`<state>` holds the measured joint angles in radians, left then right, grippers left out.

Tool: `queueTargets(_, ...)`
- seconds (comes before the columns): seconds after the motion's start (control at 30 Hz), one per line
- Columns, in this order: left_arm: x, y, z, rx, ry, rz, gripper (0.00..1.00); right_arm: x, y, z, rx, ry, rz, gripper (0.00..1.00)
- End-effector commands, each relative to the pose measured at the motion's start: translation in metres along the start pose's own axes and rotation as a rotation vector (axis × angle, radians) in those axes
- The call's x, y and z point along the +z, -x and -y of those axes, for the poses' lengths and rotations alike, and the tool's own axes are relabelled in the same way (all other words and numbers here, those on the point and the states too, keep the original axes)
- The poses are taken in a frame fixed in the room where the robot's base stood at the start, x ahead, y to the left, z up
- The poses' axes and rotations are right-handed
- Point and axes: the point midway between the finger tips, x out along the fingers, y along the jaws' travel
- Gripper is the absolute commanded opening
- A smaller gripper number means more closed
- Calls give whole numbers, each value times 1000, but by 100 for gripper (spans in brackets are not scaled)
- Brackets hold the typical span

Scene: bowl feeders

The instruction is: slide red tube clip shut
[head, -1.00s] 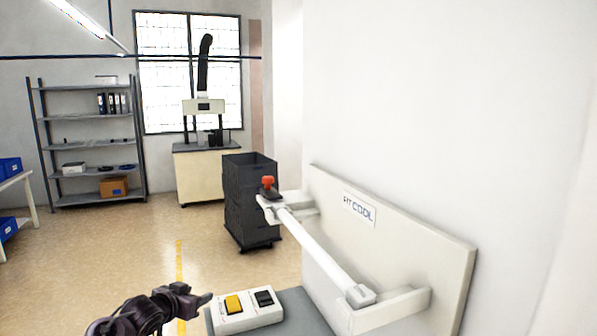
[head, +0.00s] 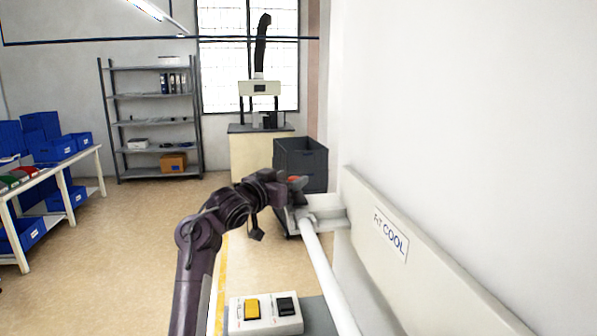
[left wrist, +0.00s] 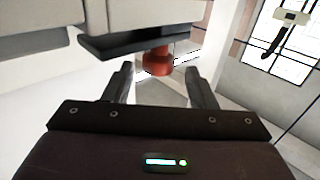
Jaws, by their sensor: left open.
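The red tube clip (head: 296,179) is at the far end of the white tube (head: 327,277), mostly hidden behind my gripper in the head view. In the left wrist view the red clip (left wrist: 158,62) hangs below a dark plate, between and just beyond my fingertips. My left gripper (head: 290,186) is at the clip; its open fingers (left wrist: 160,80) stand on either side of it, with no clear contact seen. Whether the clip is fully slid cannot be told. My right gripper is not in view.
A white panel (head: 440,285) labelled FIT COOL carries the tube by a bracket (head: 328,212). A box with yellow and black buttons (head: 266,326) sits below left of the tube. Dark crates (head: 301,164) stand behind the clip.

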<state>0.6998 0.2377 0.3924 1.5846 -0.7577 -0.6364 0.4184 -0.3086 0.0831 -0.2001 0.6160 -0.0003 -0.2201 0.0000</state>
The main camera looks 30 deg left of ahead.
Motion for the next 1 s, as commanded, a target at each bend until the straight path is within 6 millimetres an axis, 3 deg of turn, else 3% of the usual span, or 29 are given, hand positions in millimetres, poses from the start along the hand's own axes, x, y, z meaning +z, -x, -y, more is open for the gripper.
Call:
queueTargets(0.17,-2,-24,-1,2,1,2,52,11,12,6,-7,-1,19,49)
queueTargets(0.4,1,-34,0,0,-2,1,52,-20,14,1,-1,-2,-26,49)
queueTargets(0.57,1,-34,0,0,-2,1,52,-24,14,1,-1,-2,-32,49)
queueTargets(0.9,1,-34,0,0,-1,2,8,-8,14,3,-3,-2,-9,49)
queueTargets(1.0,1,-34,0,0,-1,2,0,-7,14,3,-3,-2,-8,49)
